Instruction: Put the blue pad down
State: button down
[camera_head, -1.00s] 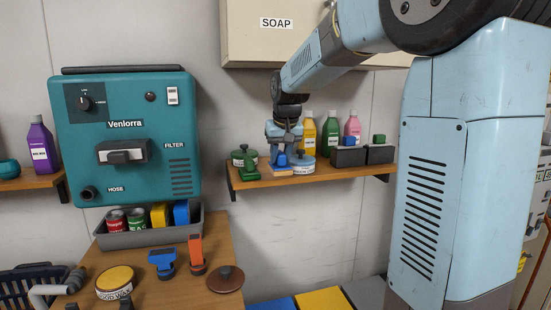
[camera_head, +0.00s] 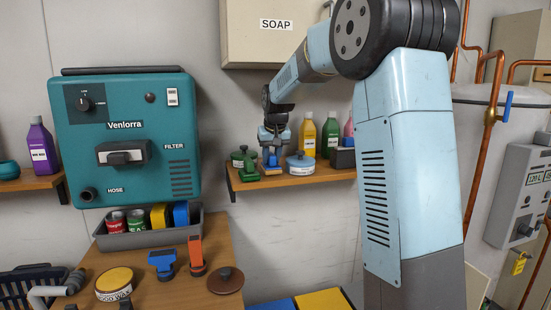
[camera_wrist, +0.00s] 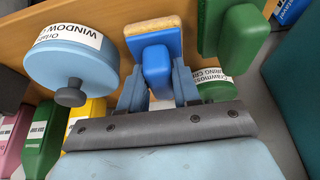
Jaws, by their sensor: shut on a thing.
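The blue pad (camera_head: 271,160) has a blue handle and a tan base; it is at the wall shelf (camera_head: 300,181), near its front. My gripper (camera_head: 273,148) reaches down from above and is shut on the pad's handle. In the wrist view the blue pad (camera_wrist: 152,47) sits between the two fingers of my gripper (camera_wrist: 158,88), its tan base towards the wooden shelf. I cannot tell whether the base touches the shelf.
A green pad (camera_head: 251,174) is close left of the blue pad, with a green tin (camera_head: 238,160) behind. A blue tin labelled WINDOW (camera_head: 301,166) is close right. Yellow (camera_head: 307,135) and green bottles (camera_head: 330,135) stand behind. A dark box (camera_head: 343,158) stands further right.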

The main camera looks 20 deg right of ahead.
aim_at(272, 154)
jog(key=shift+f, duration=0.25)
jog(key=c, duration=0.8)
grip_release()
jog(key=shift+f, duration=0.1)
jog(key=v, duration=0.5)
jog(key=shift+r, duration=0.3)
jog(key=s+f, duration=0.3)
jog(key=s, duration=1.7)
jog(key=s+d+f+t, duration=0.1)
jog(key=s+f, duration=0.1)
jog(key=s, duration=1.8)
jog(key=shift+d+f, duration=0.15)
jog(key=shift+f, duration=0.2)
